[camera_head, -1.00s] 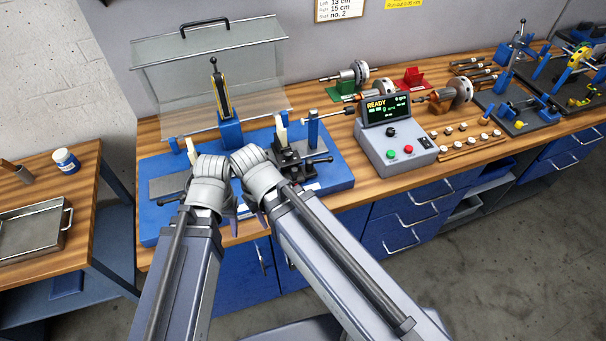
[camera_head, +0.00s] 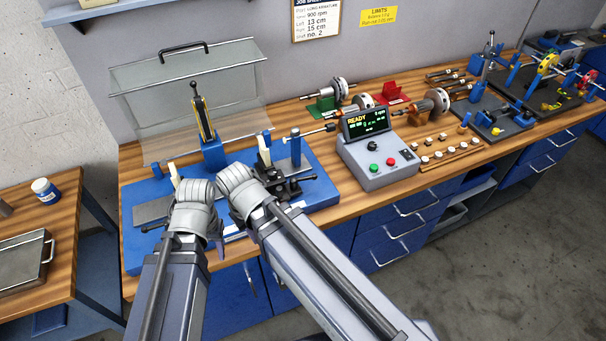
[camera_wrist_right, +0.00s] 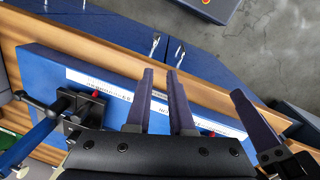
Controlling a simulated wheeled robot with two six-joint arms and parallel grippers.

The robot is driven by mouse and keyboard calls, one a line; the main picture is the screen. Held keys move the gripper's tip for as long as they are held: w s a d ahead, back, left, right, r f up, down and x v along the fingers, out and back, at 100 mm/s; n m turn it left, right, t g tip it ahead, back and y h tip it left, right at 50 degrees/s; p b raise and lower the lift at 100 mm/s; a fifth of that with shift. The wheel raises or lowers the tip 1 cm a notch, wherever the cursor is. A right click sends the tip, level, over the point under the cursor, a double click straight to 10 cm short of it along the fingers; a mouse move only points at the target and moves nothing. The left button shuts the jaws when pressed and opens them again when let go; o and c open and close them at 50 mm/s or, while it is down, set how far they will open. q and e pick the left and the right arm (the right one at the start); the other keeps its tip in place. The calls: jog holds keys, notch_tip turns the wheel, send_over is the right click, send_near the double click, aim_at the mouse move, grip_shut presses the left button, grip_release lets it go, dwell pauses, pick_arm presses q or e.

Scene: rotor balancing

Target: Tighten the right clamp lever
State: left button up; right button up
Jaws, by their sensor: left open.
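The right clamp lever (camera_head: 302,180) is a short black bar with a knob, sticking out to the right from the black right pedestal (camera_head: 275,183) on the blue machine base (camera_head: 322,192). In the right wrist view the lever (camera_wrist_right: 30,102) lies at the left, beside a red-dotted black clamp block (camera_wrist_right: 82,108). My right gripper (camera_wrist_right: 160,75) is over the base's front, away from the lever. Its fingers stand a narrow gap apart, with nothing between. My left gripper (camera_head: 218,243) is close beside it, open, mostly hidden by its wrist; one finger shows in the right wrist view (camera_wrist_right: 248,115).
A control box (camera_head: 375,160) reading READY stands right of the base. A raised clear guard (camera_head: 185,85) is behind it. Rotors (camera_head: 435,103) and small weights (camera_head: 440,153) lie farther right. A side table (camera_head: 62,225) with a tray (camera_head: 22,265) is at left.

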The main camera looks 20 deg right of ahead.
jog(key=w+d+r+m+p, duration=0.1)
jog(key=w+d, duration=0.2)
jog(key=w+d+r+m+t+p, duration=0.1)
jog(key=w+d, duration=0.2)
jog(key=w, duration=0.1)
jog(key=w+d+r+p, duration=0.1)
jog(key=w+d+r, duration=0.1)
jog(key=w+d, duration=0.1)
jog(key=shift+w+d+m+t+y+p, duration=0.1)
jog(key=shift+w+m+t+y+p, duration=0.2)
jog(key=shift+w+m+t+y, duration=0.1)
grip_shut()
jog(key=w+d+r+m+t+p, duration=0.2)
jog(key=w+d, duration=0.4)
jog(key=d, duration=0.6)
jog(key=shift+w+r, duration=0.3)
jog(key=shift+r, duration=0.4)
jog(key=shift+a, duration=0.1)
